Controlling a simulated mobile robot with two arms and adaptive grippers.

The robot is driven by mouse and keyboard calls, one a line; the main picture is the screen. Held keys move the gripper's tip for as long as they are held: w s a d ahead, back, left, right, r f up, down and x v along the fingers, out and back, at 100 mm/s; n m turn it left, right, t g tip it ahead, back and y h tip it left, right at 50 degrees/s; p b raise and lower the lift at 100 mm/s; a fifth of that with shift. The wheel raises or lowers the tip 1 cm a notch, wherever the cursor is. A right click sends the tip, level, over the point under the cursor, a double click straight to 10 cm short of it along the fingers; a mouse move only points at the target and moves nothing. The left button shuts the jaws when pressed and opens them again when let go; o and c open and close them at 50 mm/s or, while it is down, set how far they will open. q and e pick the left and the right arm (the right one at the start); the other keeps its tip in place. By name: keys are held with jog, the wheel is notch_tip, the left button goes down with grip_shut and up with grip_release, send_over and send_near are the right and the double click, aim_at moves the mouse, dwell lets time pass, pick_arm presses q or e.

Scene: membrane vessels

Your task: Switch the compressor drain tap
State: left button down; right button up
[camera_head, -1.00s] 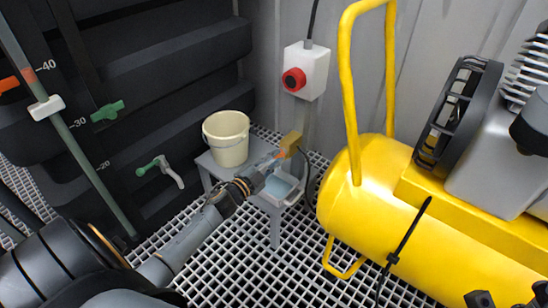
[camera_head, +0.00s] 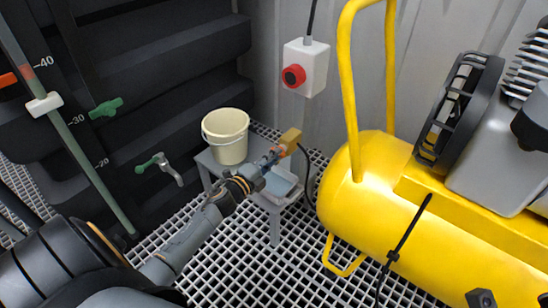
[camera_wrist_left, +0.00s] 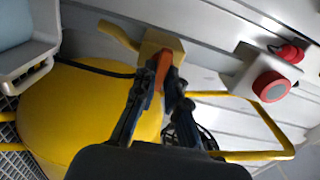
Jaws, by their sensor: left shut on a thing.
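The compressor drain tap is a brass-coloured block (camera_head: 291,139) at the left end of the yellow compressor tank (camera_head: 390,215). In the left wrist view its brass body (camera_wrist_left: 160,44) is near the top centre, with an orange lever (camera_wrist_left: 163,68) in front of it. My left gripper (camera_head: 276,155) is at the tap, shut on the orange lever; its dark fingers (camera_wrist_left: 164,88) lie on either side of the lever. They hide part of the lever. Two dark tips show at the head view's bottom right edge; I cannot tell whether they are my right gripper.
A cream bucket (camera_head: 227,137) stands on a grey stand left of the tap. A pale tray (camera_head: 280,183) is below my gripper. A red-knobbed switch box (camera_head: 306,67) is above. The yellow handle (camera_head: 347,90) rises to the right. Open grating (camera_head: 245,245) lies in front.

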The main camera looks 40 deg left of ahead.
pick_arm(q)
jog(key=shift+f, duration=0.1)
dwell(0.4)
jog(key=c, duration=1.4)
grip_release()
jog(key=shift+s, duration=0.1)
jog(key=s, duration=0.8)
jog(key=s+a, duration=0.1)
jog(key=s, duration=0.2)
jog(key=shift+s, duration=0.4)
